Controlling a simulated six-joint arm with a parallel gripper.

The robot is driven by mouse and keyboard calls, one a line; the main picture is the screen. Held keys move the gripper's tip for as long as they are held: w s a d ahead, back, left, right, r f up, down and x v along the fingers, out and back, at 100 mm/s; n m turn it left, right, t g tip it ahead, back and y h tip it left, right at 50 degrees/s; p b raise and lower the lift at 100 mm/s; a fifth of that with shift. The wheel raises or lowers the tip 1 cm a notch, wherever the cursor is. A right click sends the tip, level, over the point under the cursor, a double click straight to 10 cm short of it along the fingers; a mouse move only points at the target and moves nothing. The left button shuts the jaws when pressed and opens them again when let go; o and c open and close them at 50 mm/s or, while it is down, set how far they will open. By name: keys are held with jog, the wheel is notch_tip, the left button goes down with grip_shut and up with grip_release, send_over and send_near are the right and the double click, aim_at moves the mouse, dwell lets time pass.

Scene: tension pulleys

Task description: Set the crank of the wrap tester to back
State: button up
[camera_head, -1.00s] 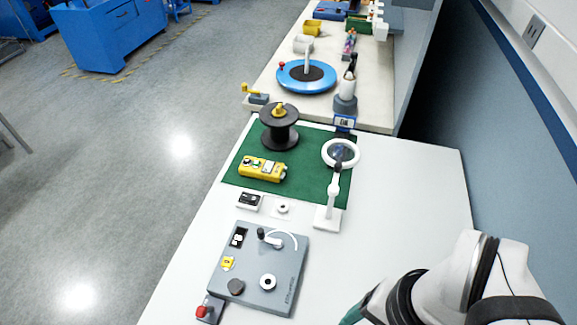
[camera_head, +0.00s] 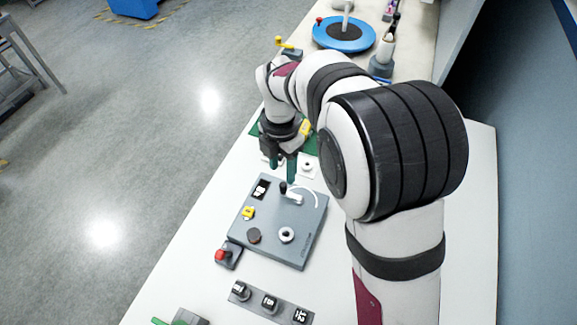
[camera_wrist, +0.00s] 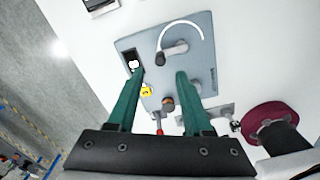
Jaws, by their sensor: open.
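The wrap tester appears to be the grey panel (camera_head: 268,232) on the white table, also in the wrist view (camera_wrist: 203,88). Its crank (camera_head: 292,195) has a white arm with a black knob; a white arc line curves beside it. In the head view the knob is at the arm's upper-left end. The crank (camera_wrist: 174,49) also shows beyond my fingers in the wrist view. My gripper (camera_head: 283,168) is open and empty, fingers pointing down, above the panel's far edge near the knob. In the wrist view, my gripper's green fingers (camera_wrist: 158,75) stand apart, with no contact visible.
A grey strip of switches (camera_head: 269,302) lies nearer. A blue turntable (camera_head: 344,35) stands far back.

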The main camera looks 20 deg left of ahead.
aim_at(283, 184)
notch_tip(283, 184, down, 7)
jog(key=shift+f, duration=0.15)
grip_shut()
dwell(0.4)
